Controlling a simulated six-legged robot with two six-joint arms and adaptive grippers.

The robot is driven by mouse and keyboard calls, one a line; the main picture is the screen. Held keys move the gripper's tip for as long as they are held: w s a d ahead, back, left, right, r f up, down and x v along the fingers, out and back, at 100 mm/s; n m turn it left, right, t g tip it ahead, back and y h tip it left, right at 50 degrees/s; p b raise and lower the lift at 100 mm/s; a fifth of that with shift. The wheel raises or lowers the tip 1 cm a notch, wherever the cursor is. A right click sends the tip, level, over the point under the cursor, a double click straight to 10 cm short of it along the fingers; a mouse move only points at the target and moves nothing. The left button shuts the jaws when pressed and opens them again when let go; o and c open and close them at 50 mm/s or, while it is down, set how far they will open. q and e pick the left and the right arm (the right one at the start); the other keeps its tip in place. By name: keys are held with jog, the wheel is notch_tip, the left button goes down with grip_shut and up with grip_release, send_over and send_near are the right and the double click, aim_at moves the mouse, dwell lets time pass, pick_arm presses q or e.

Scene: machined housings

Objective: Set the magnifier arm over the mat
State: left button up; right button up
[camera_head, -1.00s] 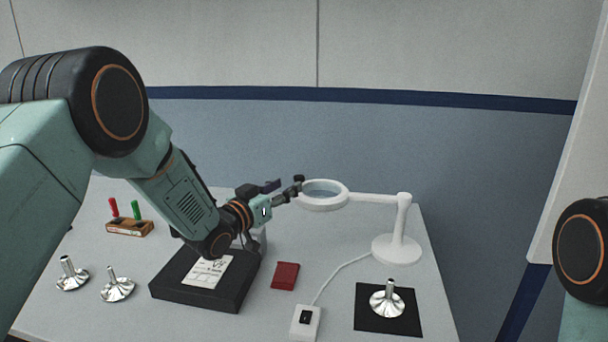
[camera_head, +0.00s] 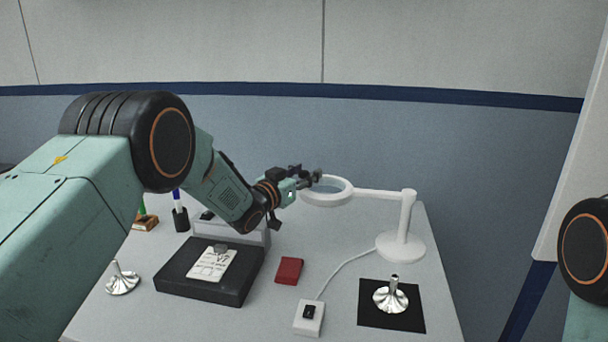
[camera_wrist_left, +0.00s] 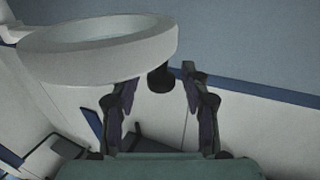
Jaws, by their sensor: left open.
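The magnifier is white: its ring with a lens (camera_head: 327,200) is on a horizontal arm (camera_head: 375,194) that joins an upright post on a round base (camera_head: 401,247). The ring is left of the post, behind the black mat (camera_head: 412,320) rather than over it. A silver flanged housing (camera_head: 390,296) stands on the mat. My left gripper (camera_head: 311,177) is at the ring's left rim. In the left wrist view, the open fingers (camera_wrist_left: 160,82) are on either side of a small dark knob (camera_wrist_left: 160,77) below the ring (camera_wrist_left: 110,55); contact cannot be told. My right gripper is out of view.
A black block (camera_head: 190,287) with a paper and small grey piece lies left of a red box (camera_head: 289,270). A white switch box (camera_head: 309,318) has a cable toward the magnifier base. A silver housing (camera_head: 122,281) and pen cup (camera_head: 180,218) stand left.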

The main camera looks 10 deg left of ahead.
pick_arm(q)
jog(key=shift+a, duration=0.1)
jog(key=shift+c, duration=0.7)
grip_shut()
